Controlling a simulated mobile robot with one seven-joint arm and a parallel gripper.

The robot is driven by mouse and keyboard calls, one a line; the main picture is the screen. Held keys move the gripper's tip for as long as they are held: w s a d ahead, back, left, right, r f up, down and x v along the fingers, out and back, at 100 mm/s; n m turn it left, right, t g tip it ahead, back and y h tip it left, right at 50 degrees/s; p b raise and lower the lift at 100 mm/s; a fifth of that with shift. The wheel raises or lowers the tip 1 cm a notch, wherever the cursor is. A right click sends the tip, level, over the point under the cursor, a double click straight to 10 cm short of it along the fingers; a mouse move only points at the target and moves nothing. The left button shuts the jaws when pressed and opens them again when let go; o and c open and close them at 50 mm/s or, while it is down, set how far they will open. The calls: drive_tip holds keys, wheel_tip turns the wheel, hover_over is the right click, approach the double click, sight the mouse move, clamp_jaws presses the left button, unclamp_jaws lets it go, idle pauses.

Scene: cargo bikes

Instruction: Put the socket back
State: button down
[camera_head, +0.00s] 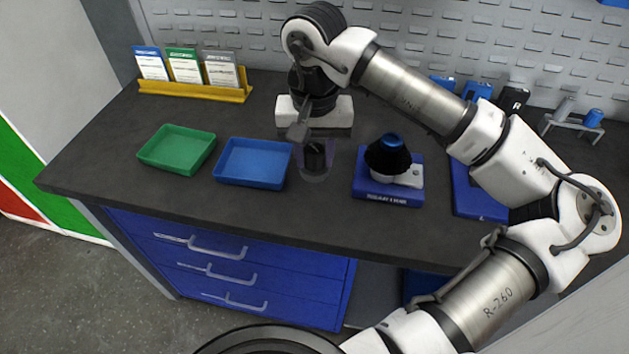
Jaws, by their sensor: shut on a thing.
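My gripper (314,154) points down over the middle of the worktop, below its white body (315,111). It is shut on a small dark piece, mostly hidden between the fingers, with a faint translucent shape around it. I cannot tell for sure that this piece is the socket, or whether it touches the worktop. To the right, a blue block (388,194) with lettering on its front carries a white part and a black, blue-topped piece (388,152). The blue tray (251,184) is just left of my gripper.
A green tray (177,170) is left of the blue tray. A yellow rack (194,91) with cards stands at the back left. A grey holder with a blue piece (593,118) is at the far right. My arm spans the right side. The front middle worktop is clear.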

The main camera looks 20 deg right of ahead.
sight(315, 149)
wheel_tip(315, 149, down, 9)
drive_tip(key=shift+r+p, duration=0.1)
drive_tip(key=shift+p, duration=0.55)
drive_tip(key=c, duration=1)
unclamp_jaws()
wheel_tip(315, 149, up, 12)
drive_tip(key=b, duration=0.2)
drive_tip(key=shift+b, duration=0.4)
